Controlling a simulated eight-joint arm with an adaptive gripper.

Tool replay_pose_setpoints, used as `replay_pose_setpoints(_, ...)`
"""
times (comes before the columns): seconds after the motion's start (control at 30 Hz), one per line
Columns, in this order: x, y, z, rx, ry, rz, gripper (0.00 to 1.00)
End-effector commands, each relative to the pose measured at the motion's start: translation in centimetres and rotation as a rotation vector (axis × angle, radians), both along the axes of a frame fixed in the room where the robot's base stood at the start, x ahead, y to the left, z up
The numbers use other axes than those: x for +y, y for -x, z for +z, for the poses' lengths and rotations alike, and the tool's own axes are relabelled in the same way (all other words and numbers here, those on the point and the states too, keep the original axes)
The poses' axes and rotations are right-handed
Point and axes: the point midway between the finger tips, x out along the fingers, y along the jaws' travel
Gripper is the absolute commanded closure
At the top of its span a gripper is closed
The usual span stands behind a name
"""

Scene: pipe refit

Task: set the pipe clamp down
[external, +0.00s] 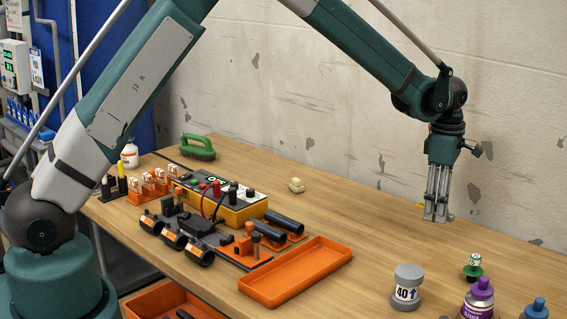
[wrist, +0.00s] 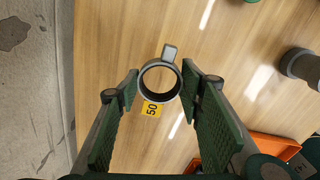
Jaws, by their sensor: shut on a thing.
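The pipe clamp (wrist: 160,64) is a grey ring with a short tab on its far side and a yellow tag marked 50. In the wrist view it sits between my two green-padded fingers. In the external view my gripper (external: 437,214) points down over the right part of the table, near the wall, shut on the clamp. The fingers mostly hide the clamp there; a bit of yellow shows beside the fingertips. The clamp appears held above the wooden table (external: 355,215).
An empty orange tray (external: 296,272) lies at the front middle. A grey pot marked 40 (external: 407,289), a purple-capped bottle (external: 480,298) and a green item (external: 473,268) stand at front right. A small cream block (external: 296,185) lies toward the back. Table below my gripper looks clear.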

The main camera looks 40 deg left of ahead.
Motion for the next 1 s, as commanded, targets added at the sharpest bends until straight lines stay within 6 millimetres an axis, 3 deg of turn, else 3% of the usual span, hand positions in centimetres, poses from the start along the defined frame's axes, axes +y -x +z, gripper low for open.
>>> replay_pose_setpoints(0.23,0.0,0.0,-3.2,0.0,0.0,0.0,0.76)
replay_pose_setpoints(0.7,0.0,0.0,-3.8,0.0,0.0,0.0,0.76)
replay_pose_setpoints(1.0,0.0,0.0,-6.7,0.0,0.0,0.0,0.76)
